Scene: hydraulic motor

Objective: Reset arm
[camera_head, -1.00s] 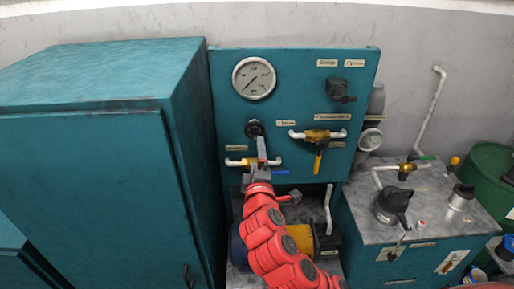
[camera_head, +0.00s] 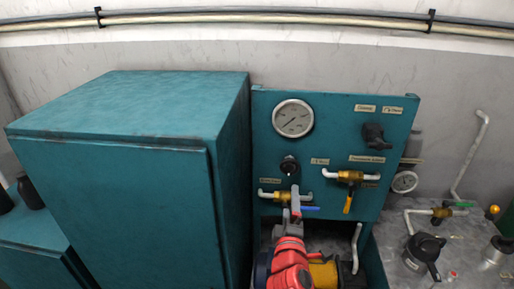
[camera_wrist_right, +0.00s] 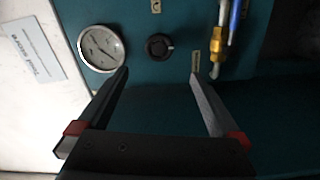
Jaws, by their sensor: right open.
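My right gripper (camera_head: 294,205) is at the end of my red arm, low in front of the teal hydraulic panel (camera_head: 340,125) in the head view. In the right wrist view the same gripper (camera_wrist_right: 160,85) shows two dark fingers spread wide, with nothing between them. Beyond the fingertips are the round gauge (camera_wrist_right: 101,48), a black knob (camera_wrist_right: 158,47) and a brass valve with a blue handle (camera_wrist_right: 233,20). In the head view the gauge (camera_head: 293,118) sits above the black knob (camera_head: 289,165). My left gripper does not show.
A large teal cabinet (camera_head: 120,190) stands close on the left of the panel. A brass valve with a yellow handle (camera_head: 348,195) projects from the panel's right half. A bench with a black-topped device (camera_head: 425,248), a small gauge (camera_head: 404,182) and white pipes is at right.

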